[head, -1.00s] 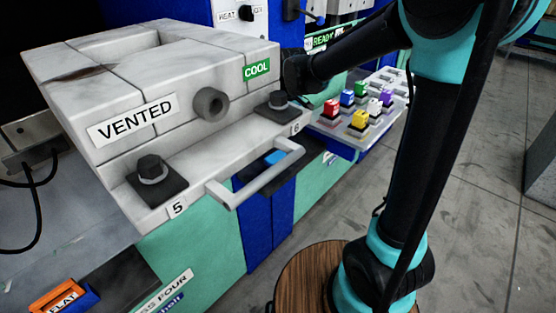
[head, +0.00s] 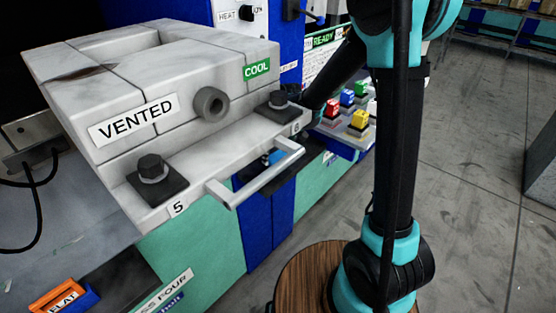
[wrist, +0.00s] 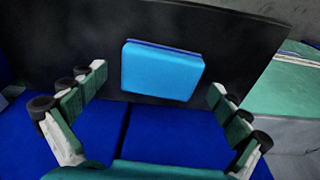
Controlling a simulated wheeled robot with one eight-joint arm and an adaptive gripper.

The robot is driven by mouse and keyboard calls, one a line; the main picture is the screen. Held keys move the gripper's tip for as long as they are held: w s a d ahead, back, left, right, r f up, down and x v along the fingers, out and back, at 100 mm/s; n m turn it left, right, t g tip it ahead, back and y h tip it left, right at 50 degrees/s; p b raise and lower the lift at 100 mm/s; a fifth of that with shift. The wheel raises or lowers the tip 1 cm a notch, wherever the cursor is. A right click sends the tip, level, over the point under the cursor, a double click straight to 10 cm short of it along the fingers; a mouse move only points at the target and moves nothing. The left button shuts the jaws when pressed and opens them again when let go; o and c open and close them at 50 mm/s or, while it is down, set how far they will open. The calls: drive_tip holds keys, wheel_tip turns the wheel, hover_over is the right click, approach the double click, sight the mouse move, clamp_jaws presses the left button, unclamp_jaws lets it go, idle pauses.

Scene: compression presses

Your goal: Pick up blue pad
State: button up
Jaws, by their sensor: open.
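The blue pad (wrist: 162,72) is a bright, light-blue rounded block with a darker blue edge. It lies against a black surface in the wrist view, and a small part of it shows below the press handle in the head view (head: 275,156). My gripper (wrist: 157,86) is open. Its fingers stand to the left and right of the pad, apart from it, with nothing between them touching. In the head view my gripper is mostly hidden behind the press.
The grey press marked VENTED (head: 170,95) has a protruding bar handle (head: 262,175). Blue panels (wrist: 125,135) lie below the pad. Several coloured blocks stand on a tray (head: 340,140) at the right.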

sight(279, 157)
drive_tip(key=shift+c, duration=0.2)
drive_tip(key=c, duration=0.8)
drive_tip(key=shift+c, duration=0.2)
drive_tip(key=shift+r, duration=0.1)
drive_tip(key=shift+s+d+r, duration=0.1)
drive_tip(key=shift+d+r, duration=0.05)
drive_tip(key=shift+r, duration=0.35)
wheel_tip(279, 157, up, 6)
drive_tip(key=shift+f, duration=0.1)
drive_tip(key=s+d, duration=1.2)
drive_tip(key=d, duration=0.3)
drive_tip(key=shift+d, duration=0.25)
